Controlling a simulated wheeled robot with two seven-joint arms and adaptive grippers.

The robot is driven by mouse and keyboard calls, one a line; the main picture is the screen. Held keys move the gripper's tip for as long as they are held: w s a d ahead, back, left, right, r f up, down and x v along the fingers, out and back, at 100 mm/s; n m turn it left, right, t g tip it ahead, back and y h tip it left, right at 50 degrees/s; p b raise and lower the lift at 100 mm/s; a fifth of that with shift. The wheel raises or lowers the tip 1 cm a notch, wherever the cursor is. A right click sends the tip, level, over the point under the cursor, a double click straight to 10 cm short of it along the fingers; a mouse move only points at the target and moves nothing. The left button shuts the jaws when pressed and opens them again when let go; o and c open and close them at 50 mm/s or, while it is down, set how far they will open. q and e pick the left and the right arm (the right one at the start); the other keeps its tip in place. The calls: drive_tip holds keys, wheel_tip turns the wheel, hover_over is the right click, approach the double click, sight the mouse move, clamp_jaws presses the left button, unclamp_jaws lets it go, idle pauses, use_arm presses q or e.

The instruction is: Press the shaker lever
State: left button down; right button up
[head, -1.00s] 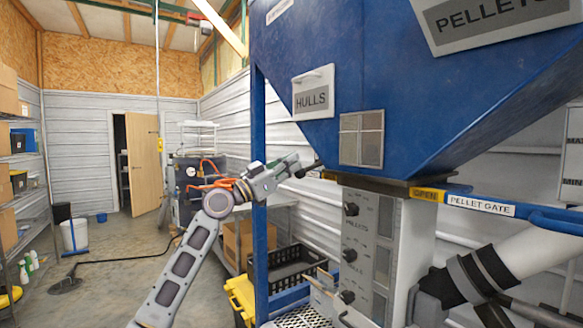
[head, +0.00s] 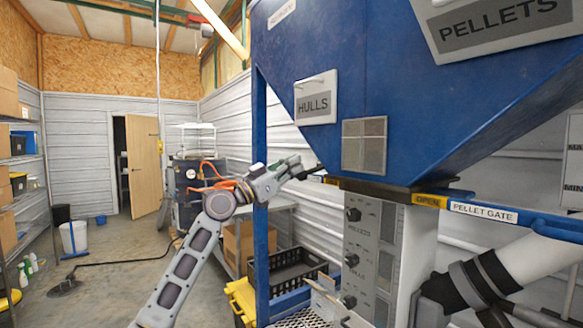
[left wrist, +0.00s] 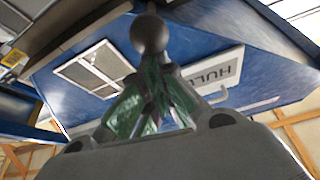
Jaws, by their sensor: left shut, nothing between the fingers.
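The shaker lever (head: 311,172) is a short dark bar at the underside of the blue hopper, left of the yellow OPEN tag. In the left wrist view a dark round knob (left wrist: 150,35), which looks like the lever's end, is just beyond the fingertips. My left gripper (head: 297,167) is shut and empty, right beside the lever in the head view. Its fingers (left wrist: 152,85) come together just below the knob in the left wrist view. I cannot tell whether they touch it. My right gripper is not in view.
The blue hopper (head: 400,70) hangs above, with a HULLS sign (head: 315,97). A blue post (head: 260,150) stands by my left forearm. A control panel (head: 370,235), the pellet gate bar (head: 483,211) and a thick white pipe (head: 530,270) are at right. Open floor lies at left.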

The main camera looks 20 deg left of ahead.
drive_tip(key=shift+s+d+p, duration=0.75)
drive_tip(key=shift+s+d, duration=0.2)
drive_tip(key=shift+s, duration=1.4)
use_arm(q)
drive_tip(key=s+a+f+b, duration=0.1)
drive_tip(key=s+a+b, duration=0.2)
drive_tip(key=s+a, duration=0.2)
drive_tip(key=shift+s+a+f, duration=0.35)
drive_tip(key=shift+s, duration=0.9)
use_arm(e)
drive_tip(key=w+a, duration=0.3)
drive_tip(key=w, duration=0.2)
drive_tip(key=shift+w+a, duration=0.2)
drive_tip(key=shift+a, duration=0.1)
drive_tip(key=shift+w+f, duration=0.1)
